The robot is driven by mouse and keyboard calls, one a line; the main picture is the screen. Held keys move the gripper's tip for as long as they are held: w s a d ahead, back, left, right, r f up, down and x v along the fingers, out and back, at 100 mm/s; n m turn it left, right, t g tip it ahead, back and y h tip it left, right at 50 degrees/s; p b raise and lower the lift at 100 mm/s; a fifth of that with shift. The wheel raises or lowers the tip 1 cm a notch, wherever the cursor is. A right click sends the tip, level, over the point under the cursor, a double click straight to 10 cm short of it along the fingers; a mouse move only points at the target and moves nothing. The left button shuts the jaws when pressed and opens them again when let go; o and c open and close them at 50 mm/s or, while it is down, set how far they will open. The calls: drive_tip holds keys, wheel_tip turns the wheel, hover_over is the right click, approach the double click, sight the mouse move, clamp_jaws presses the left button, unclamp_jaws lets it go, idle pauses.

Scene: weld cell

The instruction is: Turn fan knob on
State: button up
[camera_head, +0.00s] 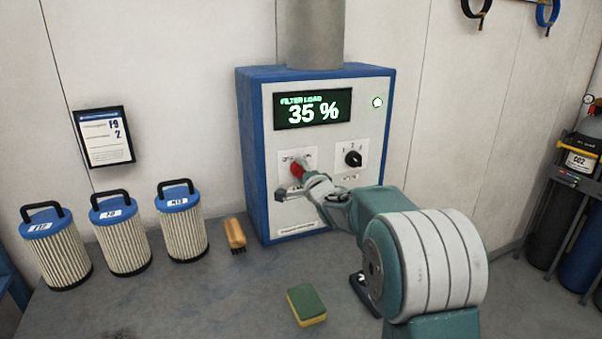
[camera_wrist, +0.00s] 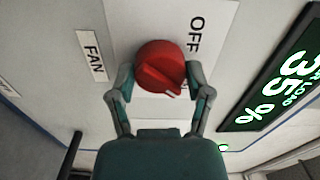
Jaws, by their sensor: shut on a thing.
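The red fan knob (camera_head: 297,168) sits on the white front of the blue filter unit (camera_head: 255,150), left of a black knob (camera_head: 353,156). In the wrist view the red knob (camera_wrist: 160,66) lies between the two fingers of my gripper (camera_wrist: 160,84), which is shut on it. A FAN label (camera_wrist: 92,55) and an OFF label (camera_wrist: 195,36) show beside it. Lettering by the right finger is mostly hidden. The display (camera_head: 312,108) reads FILTER LOAD 35 %, and a green light (camera_head: 377,101) glows beside it.
Three filter cartridges (camera_head: 120,235) stand on the grey table at left. A brush (camera_head: 235,234) and a green-yellow sponge (camera_head: 307,303) lie in front of the unit. Gas bottles (camera_head: 580,200) stand at far right. A framed sign (camera_head: 104,137) hangs on the wall.

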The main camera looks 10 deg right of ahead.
drive_tip(key=shift+f+m, duration=0.2)
drive_tip(key=shift+m, duration=0.5)
drive_tip(key=o, duration=1.2)
drive_tip(key=shift+d, duration=0.1)
drive_tip(key=shift+c, duration=0.2)
drive_tip(key=shift+r, duration=0.1)
drive_tip(key=s+d, duration=0.2)
drive_tip(key=s, duration=0.9)
drive_tip(key=shift+s+d, duration=0.15)
drive_tip(key=shift+s, duration=0.15)
